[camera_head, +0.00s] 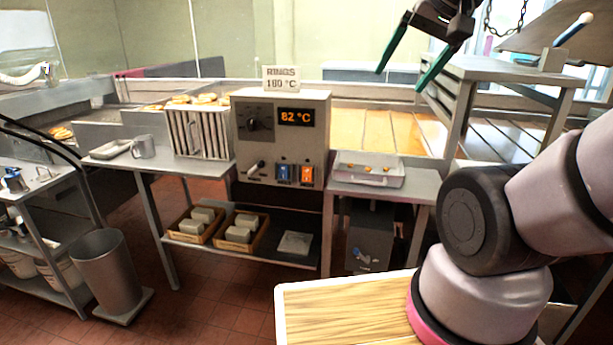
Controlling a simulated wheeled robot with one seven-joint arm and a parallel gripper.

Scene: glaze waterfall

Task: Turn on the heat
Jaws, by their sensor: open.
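A beige control box (255,153) stands at the middle of the counter. Its orange display (296,117) reads 82 °C. A dark dial (257,119) is at its upper left. A small lever (255,167) is at its lower left. A blue switch (284,173) and an orange switch (306,174) are at its lower right; their exact positions are too small to tell. A sign (282,78) on top reads RINGS 180 °C. My gripper (402,62) is open and empty, high at the upper right, apart from the box, with two green-edged fingers pointing down.
A tray (369,169) with small items lies right of the box. A slatted rack (197,131) and a metal mug (143,146) stand left. Wooden crates (199,218) sit on the lower shelf. A grey bin (104,272) stands on the floor. A metal stand (484,69) is right of my gripper.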

